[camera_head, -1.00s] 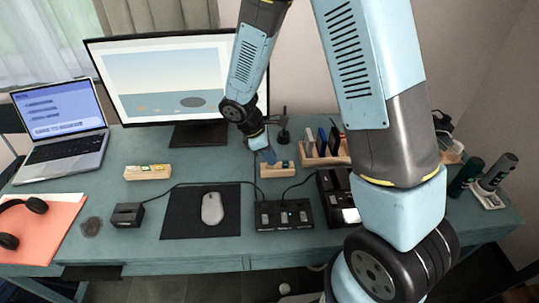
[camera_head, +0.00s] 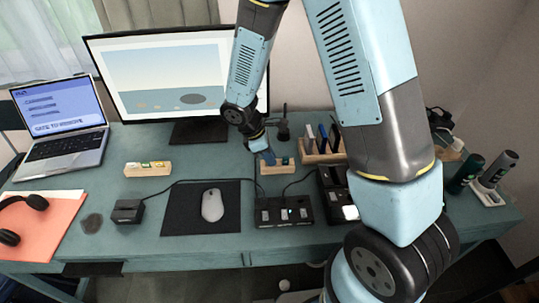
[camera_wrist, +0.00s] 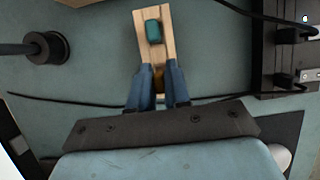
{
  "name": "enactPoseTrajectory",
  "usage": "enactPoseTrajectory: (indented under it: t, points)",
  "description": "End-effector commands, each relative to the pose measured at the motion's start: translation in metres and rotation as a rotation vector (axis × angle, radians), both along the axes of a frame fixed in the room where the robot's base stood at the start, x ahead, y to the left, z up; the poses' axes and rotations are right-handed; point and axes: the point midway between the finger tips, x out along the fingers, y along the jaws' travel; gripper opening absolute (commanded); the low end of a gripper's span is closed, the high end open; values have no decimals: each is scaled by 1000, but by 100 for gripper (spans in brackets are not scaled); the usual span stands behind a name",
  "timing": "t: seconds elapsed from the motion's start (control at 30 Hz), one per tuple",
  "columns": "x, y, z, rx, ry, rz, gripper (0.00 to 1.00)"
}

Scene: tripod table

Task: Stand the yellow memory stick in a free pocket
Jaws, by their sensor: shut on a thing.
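My gripper (camera_head: 267,158) is at the small wooden block (camera_head: 284,170) in front of the monitor's right end. In the wrist view, its blue fingers (camera_wrist: 158,88) are shut on a dark amber-yellow piece, the yellow memory stick (camera_wrist: 158,77), mostly hidden between them. The fingers are over the near end of the wooden block (camera_wrist: 166,45). A teal stick (camera_wrist: 153,31) stands in the block's other end. I cannot tell whether the yellow stick's lower end is in a pocket or just above it.
A dark stand (camera_wrist: 47,47) is close by.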

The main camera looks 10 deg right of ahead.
Motion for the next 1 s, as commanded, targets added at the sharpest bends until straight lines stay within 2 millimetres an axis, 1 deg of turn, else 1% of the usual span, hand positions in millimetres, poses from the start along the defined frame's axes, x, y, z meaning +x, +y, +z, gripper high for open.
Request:
enactPoseTrajectory:
  t: [0.17,0.2,0.5,0.8,0.87,1.0]
  points:
    - [0,0,-4,0,0,0,0]
    - [0,0,-4,0,0,0,18]
    - [0,0,-4,0,0,0,47]
    - [0,1,-2,0,0,0,47]
    - [0,3,2,1,-1,-1,47]
    - [2,10,20,3,-4,1,47]
